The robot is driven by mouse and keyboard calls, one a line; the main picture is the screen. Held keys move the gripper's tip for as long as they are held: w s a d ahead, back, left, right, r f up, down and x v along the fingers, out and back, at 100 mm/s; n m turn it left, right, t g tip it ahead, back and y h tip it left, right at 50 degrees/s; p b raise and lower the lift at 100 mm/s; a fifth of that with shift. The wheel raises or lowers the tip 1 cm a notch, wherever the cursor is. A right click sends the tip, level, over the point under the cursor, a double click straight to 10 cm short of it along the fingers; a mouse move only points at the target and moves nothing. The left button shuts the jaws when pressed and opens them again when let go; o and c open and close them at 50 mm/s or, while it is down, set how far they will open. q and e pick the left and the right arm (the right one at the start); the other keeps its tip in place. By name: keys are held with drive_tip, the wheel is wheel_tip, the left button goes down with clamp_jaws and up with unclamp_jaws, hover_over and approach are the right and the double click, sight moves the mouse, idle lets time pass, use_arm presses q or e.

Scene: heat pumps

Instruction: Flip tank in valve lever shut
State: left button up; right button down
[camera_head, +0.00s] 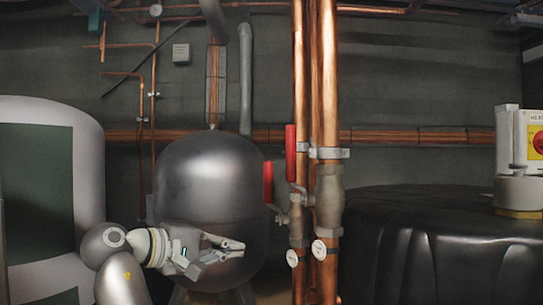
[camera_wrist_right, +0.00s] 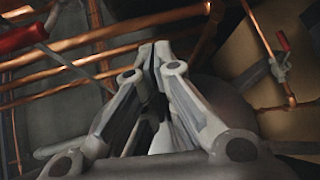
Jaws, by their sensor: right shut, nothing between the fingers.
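Two red valve levers stand upright by the copper pipes in the head view: a taller one (camera_head: 291,152) and a lower one (camera_head: 268,182) to its left. I cannot tell which is the tank in lever. The lower lever joins a grey valve body (camera_head: 297,228). My right gripper (camera_head: 240,249) is below and left of both levers, in front of the grey tank and apart from the levers. It is shut and empty; its fingertips meet in the right wrist view (camera_wrist_right: 160,52). That view shows a red handle (camera_wrist_right: 22,38) at upper left and a small red handle (camera_wrist_right: 283,41) at right. My left gripper is not in view.
A rounded grey tank (camera_head: 210,175) stands behind my right gripper. Vertical copper pipes (camera_head: 328,80) with round gauges (camera_head: 319,249) stand right of it. A black tank (camera_head: 430,230) fills the right side. A white cylinder (camera_head: 85,165) is at left.

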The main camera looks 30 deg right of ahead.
drive_tip(key=s+a+r+m+g+h, duration=0.1)
drive_tip(key=s+r, duration=0.3)
drive_tip(key=r, duration=0.5)
drive_tip(key=s+a+r+m+g+h, duration=0.1)
drive_tip(key=s+a+r, duration=0.3)
drive_tip(key=r, duration=0.5)
drive_tip(key=shift+s+r+g+h, duration=0.2)
drive_tip(key=shift+g+h, duration=0.1)
drive_tip(key=shift+g, duration=0.4)
drive_tip(key=shift+w, duration=0.1)
drive_tip(key=d+p, duration=0.3)
drive_tip(key=d, duration=0.7)
drive_tip(key=shift+d+f+m, duration=0.1)
drive_tip(key=shift+m, duration=0.2)
